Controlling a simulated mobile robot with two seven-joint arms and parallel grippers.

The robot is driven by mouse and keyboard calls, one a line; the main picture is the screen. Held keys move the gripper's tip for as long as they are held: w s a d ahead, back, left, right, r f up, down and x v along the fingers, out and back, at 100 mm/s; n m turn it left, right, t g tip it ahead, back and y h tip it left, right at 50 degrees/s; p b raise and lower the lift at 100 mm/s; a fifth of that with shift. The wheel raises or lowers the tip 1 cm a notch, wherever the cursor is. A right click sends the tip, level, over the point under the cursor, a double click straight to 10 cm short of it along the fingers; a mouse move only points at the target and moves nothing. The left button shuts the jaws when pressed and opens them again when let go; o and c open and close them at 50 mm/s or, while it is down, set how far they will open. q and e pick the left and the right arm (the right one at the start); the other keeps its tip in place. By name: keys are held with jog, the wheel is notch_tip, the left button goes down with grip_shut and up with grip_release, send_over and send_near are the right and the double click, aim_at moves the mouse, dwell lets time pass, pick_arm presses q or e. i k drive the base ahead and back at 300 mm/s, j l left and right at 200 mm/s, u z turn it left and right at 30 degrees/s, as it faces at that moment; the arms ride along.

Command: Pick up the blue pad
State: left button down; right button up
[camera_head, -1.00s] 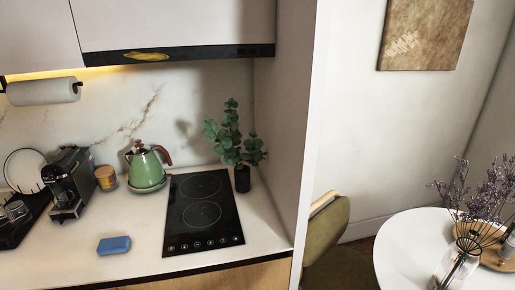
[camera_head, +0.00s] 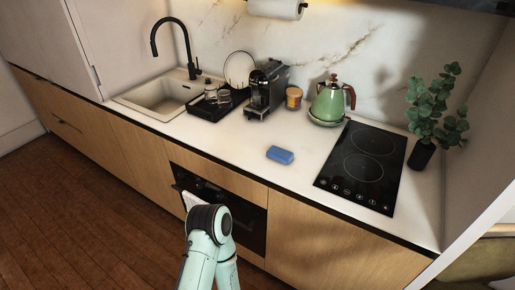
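The blue pad (camera_head: 280,155) lies flat on the white countertop, near its front edge and left of the black hob. Nothing covers it. A pale green arm link of mine shows at the bottom, in front of the oven and below the counter's edge, clear of the pad. Neither of my grippers can be made out in this view.
A black hob (camera_head: 362,167) is right of the pad. A green kettle (camera_head: 328,104), a small jar (camera_head: 294,98) and a coffee machine (camera_head: 266,90) stand behind it. A dark tray (camera_head: 216,106) and sink (camera_head: 160,97) are further left. The counter around the pad is clear.

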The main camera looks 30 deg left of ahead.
aim_at(282, 156)
jog(key=u, duration=0.9)
